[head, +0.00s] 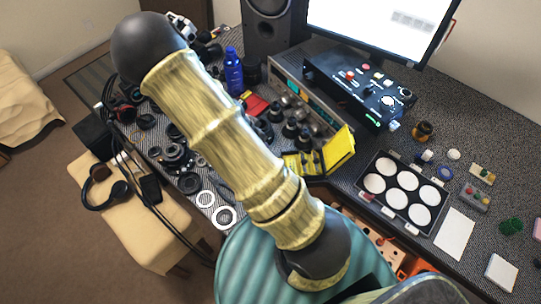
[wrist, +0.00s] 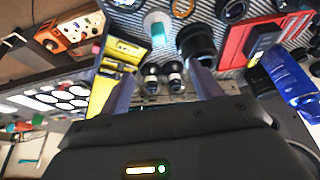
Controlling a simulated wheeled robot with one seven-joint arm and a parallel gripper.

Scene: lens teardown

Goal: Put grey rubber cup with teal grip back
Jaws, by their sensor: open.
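A small pale, translucent-looking cup with a teal part (wrist: 157,28) stands near the top middle of the wrist view, and it looks like the grey rubber cup with teal grip. It is beyond my fingertips and apart from them. My gripper (wrist: 163,72) is open, with one finger on each side of the picture's middle. Two small black cups (wrist: 151,78) show in the gap between the fingers, and I cannot tell how far below they are. A larger black cylinder (wrist: 196,42) is close to the right finger. In the head view my arm hides the gripper and the teal-gripped cup.
A yellow box (head: 339,148) stands left of the case with round white pads (head: 404,193). A blue bottle (head: 233,72), a red box (head: 256,105) and several black lens parts crowd the desk around my arm. A black control box (head: 360,88) stands behind.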

